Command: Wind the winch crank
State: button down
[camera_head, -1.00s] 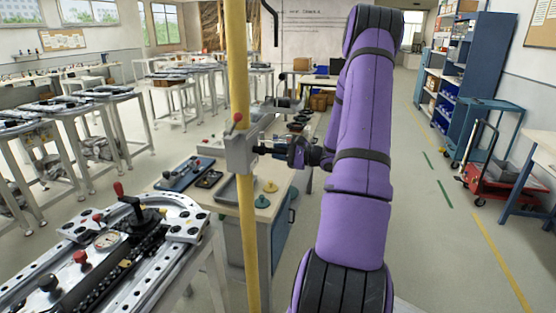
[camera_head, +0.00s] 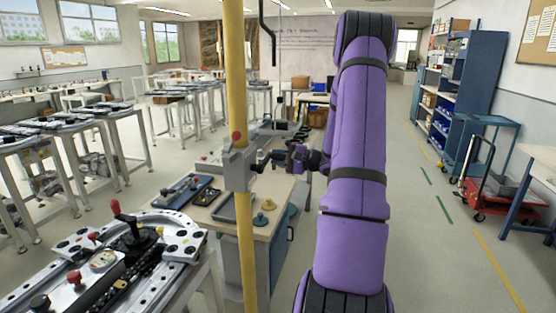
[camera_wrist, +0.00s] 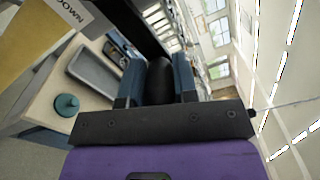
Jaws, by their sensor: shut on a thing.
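The winch is a grey box (camera_head: 239,167) with a red knob on its upper edge, fixed to an upright yellow post (camera_head: 238,80). My gripper (camera_head: 269,159) is at the right side of the box, at the crank, which is small and partly hidden in the head view. In the wrist view my gripper's two blue-grey fingers (camera_wrist: 157,84) are closed around the dark crank handle (camera_wrist: 160,80). A black bar (camera_wrist: 128,22), seemingly the crank arm, runs from the top left towards the handle. A label reading "DOWN" shows beside the yellow post (camera_wrist: 30,38).
A workbench (camera_head: 262,228) with trays and small yellow and teal pieces stands behind the post. A metal track table (camera_head: 120,260) with levers is at the lower left. A red cart (camera_head: 505,200) and blue shelf (camera_head: 478,90) stand right of the open floor.

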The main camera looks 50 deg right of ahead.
jog(key=c, duration=0.9)
grip_release()
jog(key=shift+s, duration=0.1)
jog(key=v, duration=1)
jog(key=shift+s+d, duration=0.15)
jog(key=shift+s, duration=0.15)
